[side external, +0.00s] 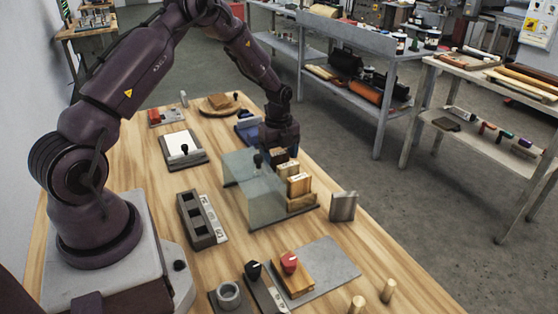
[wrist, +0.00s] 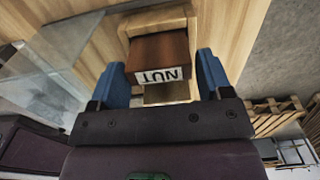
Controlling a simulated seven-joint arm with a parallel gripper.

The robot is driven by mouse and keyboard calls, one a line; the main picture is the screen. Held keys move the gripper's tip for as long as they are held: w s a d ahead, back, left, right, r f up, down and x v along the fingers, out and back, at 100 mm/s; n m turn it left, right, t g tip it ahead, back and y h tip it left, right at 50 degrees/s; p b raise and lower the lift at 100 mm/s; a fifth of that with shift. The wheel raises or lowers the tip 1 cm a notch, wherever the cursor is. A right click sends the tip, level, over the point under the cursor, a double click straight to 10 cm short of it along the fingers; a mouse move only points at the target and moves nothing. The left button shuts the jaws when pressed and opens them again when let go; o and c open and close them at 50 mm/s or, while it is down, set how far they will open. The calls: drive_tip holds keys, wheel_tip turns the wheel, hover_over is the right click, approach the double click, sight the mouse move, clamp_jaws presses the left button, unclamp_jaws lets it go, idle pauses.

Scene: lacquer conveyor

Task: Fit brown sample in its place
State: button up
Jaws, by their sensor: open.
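The brown sample (wrist: 160,50) is a dark brown block with a white label whose visible letters read "NUT". In the wrist view it sits between the two blue fingers of my gripper (wrist: 161,62), which is open, one finger on each side. I cannot tell whether either finger touches it. In the side view my gripper (side external: 279,152) is low over the far end of a row of wooden samples, hiding most of that end. Lighter samples (side external: 298,185) stand nearer in the row. A dark grey holder (side external: 196,219) with several square recesses and a label strip lies left of the row.
A clear glass screen (side external: 248,190) with a dark knob stands close left of the samples, between them and the holder. A grey metal block (side external: 343,206) stands right of the row. A red-knobbed wooden block (side external: 292,275) lies on a grey plate in front.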

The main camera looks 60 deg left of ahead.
wheel_tip(320, 180, up, 9)
drive_tip(key=shift+r, duration=0.2)
drive_tip(key=s+d+r+n+t+y, duration=0.1)
drive_tip(key=s+d+r+n, duration=0.3)
drive_tip(key=d+r, duration=0.3)
drive_tip(key=s+d+r+n+t, duration=0.2)
drive_tip(key=s+d+r+n, duration=0.3)
drive_tip(key=r, duration=0.5)
drive_tip(key=s+d+r+n+t, duration=0.1)
drive_tip(key=s+d+n, duration=0.3)
drive_tip(key=s, duration=0.2)
drive_tip(key=s+d+r+n+t+h, duration=0.1)
drive_tip(key=s+d+n, duration=0.2)
drive_tip(key=s+n, duration=0.2)
drive_tip(key=shift+s+d+r+t, duration=0.15)
drive_tip(key=shift+s+d+t, duration=0.2)
drive_tip(key=shift+s, duration=0.6)
